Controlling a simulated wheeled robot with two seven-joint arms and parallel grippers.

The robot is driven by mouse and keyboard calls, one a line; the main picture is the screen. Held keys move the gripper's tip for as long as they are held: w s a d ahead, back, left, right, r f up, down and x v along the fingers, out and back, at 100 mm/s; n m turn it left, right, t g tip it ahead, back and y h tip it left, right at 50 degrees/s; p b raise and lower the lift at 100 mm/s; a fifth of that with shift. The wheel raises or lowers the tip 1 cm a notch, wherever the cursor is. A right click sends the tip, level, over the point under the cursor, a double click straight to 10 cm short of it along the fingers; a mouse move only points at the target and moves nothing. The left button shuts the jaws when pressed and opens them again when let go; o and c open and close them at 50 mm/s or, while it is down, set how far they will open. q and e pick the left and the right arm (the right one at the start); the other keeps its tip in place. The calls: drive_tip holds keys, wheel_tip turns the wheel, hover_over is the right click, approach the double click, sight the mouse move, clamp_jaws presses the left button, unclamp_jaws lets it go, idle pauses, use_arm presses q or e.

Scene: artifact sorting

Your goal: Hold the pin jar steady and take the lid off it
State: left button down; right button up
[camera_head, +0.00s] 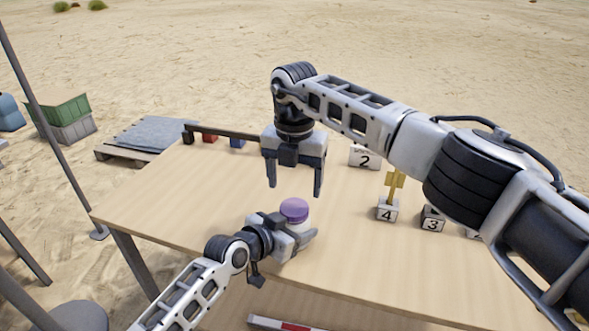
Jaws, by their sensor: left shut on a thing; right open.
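The pin jar (298,227) stands on the wooden table with its purple lid (294,209) on top. Most of the jar's body is hidden by my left gripper (308,238), which is shut on it from the front left. My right gripper (295,190) is open and points down, empty, behind and above the jar. Its fingertips are apart from the lid.
Numbered blocks marked 2 (364,157), 4 (387,212) and 3 (432,219) stand on the table (180,198) to the right. A yellow piece (395,181) stands at block 4. A dark bar rack (225,134) is at the back left. The table's left part is clear.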

sight(295, 207)
drive_tip(key=shift+f, duration=2.8)
drive_tip(key=c, duration=1)
drive_tip(key=n, duration=0.3)
drive_tip(key=o, duration=1.1)
drive_tip(key=shift+c, duration=0.2)
drive_tip(key=shift+r, duration=0.1)
